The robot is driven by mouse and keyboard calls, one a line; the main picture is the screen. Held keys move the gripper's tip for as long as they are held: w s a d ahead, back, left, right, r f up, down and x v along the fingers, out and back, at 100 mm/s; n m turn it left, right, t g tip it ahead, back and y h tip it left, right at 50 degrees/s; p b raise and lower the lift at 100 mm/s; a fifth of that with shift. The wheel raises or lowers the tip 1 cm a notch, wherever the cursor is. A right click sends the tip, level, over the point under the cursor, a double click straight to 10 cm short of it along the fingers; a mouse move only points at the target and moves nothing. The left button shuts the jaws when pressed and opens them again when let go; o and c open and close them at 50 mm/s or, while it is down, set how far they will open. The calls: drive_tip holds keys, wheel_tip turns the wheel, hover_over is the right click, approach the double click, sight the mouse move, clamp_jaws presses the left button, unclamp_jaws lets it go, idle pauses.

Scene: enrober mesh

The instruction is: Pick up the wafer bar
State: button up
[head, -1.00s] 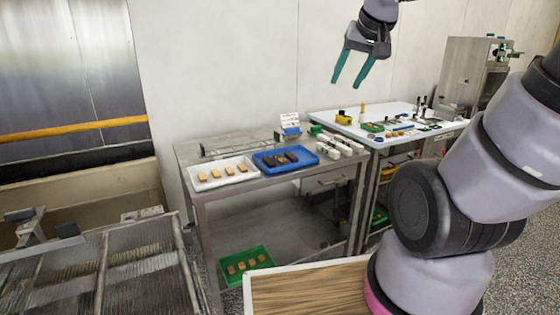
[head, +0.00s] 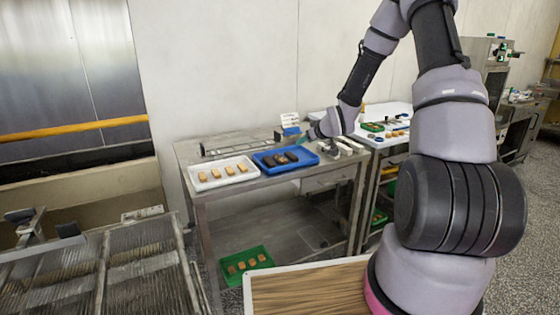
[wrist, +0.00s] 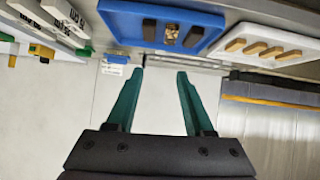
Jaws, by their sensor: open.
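Several tan bars (head: 216,173) that look like wafer lie in a row in a white tray (head: 194,185); they also show in the wrist view (wrist: 255,48). Beside it a blue tray (head: 267,169) holds dark bars (head: 291,156) and one speckled, lighter piece (wrist: 171,34). I cannot tell for certain which piece is the wafer bar. My gripper (head: 304,139) is just right of and behind the blue tray, low over the table. In the wrist view its teal fingers (wrist: 160,73) are spread and empty, apart from both trays.
A green tray (head: 265,262) with tan pieces sits on the lower shelf. White labelled blocks (wrist: 46,43) stand right of the blue tray in the head view. A small blue holder with a white card (head: 289,122) stands at the table's back. A wire-mesh conveyor (head: 140,270) is at left.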

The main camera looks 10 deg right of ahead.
drive_tip(key=t+y, duration=0.2)
approach(285, 161)
drive_tip(key=x, duration=0.9)
drive_tip(key=shift+r, duration=0.1)
drive_tip(key=c, duration=0.8)
